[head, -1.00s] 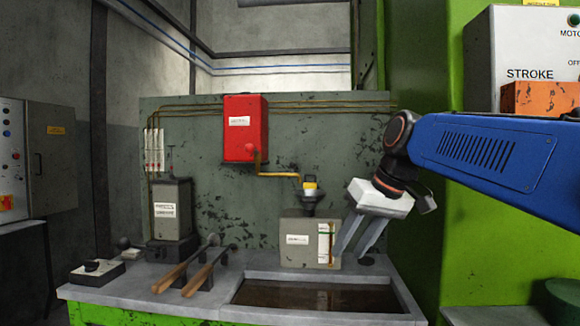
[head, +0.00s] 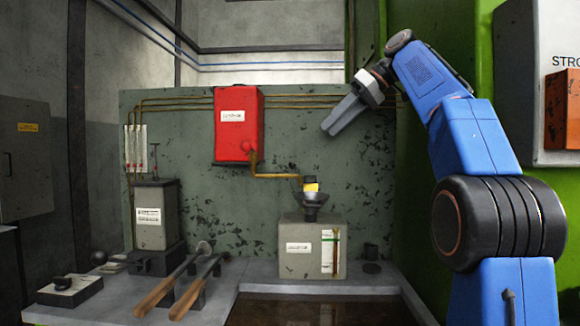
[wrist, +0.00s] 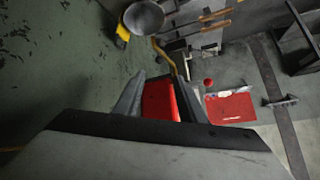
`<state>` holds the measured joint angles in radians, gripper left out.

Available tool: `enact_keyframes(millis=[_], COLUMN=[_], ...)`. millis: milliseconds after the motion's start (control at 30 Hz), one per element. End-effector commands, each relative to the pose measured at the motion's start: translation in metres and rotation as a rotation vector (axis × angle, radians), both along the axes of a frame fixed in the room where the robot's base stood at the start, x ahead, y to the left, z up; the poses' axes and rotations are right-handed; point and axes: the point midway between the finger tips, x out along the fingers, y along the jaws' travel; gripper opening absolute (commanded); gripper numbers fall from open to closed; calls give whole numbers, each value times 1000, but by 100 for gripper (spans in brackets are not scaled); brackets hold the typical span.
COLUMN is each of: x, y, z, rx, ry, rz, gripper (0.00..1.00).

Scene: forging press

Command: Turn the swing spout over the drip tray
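The swing spout (head: 278,176) is a brass pipe under the red box (head: 238,122). Its yellow tip (head: 311,186) is over the dark funnel (head: 314,199) on the grey tank (head: 312,248). The drip tray (head: 310,312) is a dark, sunken basin at the front of the bench, partly cut off. My gripper (head: 334,130) is empty in the air, right of the red box and above the spout tip, pointing left and down. In the wrist view its fingers (wrist: 157,100) are apart, with red box behind them; the spout (wrist: 171,58) and funnel (wrist: 145,17) lie beyond.
Two wooden-handled tools (head: 180,282) lie across a rest on the bench, left of the tray. A grey unit (head: 155,215) and a small control box (head: 70,290) stand farther left. The green panel (head: 345,170) stands behind the bench. A white cabinet (head: 520,90) is at the right.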

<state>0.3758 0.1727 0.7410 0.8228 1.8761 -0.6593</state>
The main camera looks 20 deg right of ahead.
Motion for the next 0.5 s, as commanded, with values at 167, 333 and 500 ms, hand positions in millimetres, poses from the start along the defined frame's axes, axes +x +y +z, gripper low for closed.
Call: enact_keyframes(millis=[167,333,500], x=[3,9,20], y=[-1,11,28], z=[2,-10,-30], rx=[-2,-1,-1], ry=[-12,-10,-10], rz=[20,20,20], gripper=[37,37,37])
